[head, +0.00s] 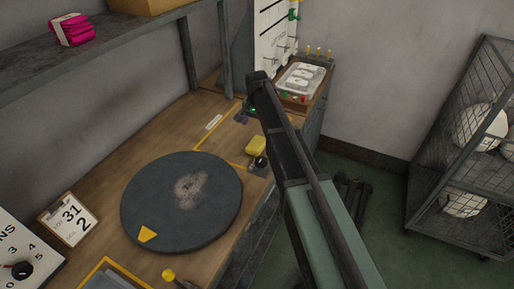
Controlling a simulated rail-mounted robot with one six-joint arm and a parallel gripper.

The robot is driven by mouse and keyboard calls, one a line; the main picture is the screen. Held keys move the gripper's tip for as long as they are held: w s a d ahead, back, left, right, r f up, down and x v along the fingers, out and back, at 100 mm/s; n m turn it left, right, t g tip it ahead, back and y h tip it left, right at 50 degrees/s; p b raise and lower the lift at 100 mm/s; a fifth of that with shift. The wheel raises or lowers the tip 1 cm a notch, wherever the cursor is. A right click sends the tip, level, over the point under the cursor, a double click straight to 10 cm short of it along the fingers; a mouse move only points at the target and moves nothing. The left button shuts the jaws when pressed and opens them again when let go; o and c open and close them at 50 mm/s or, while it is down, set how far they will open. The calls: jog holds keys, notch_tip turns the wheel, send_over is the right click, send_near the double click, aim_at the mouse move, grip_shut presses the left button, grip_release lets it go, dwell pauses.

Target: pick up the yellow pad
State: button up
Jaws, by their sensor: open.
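The yellow pad (256,145) is a small yellow block on the wooden bench (120,165), near its right edge, beyond the round dark turntable. My arm reaches in from the lower right. My gripper (246,113) is at the arm's far end, above the bench and apart from the pad, which shows just below it in the picture. The gripper is open. Its fingers are small and dark, partly hidden by the arm.
The dark turntable (215,220) with a yellow mark fills the bench middle. A black round knob (260,162) sits beside the pad. A tray (303,80) stands at the back. A shelf (110,45) overhangs the left. A wire cage (470,150) stands right.

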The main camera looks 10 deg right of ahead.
aim_at(258, 142)
jog(key=f+b, duration=0.4)
jog(key=f, duration=0.1)
jog(key=f+b, duration=0.5)
jog(key=shift+s+d+f, duration=0.1)
jog(key=shift+s+f, duration=0.05)
jog(key=shift+s, duration=0.05)
jog(key=shift+r, duration=0.2)
jog(key=c, duration=1.1)
jog(key=shift+o, duration=0.2)
notch_tip(258, 142, up, 20)
jog(key=p, duration=2)
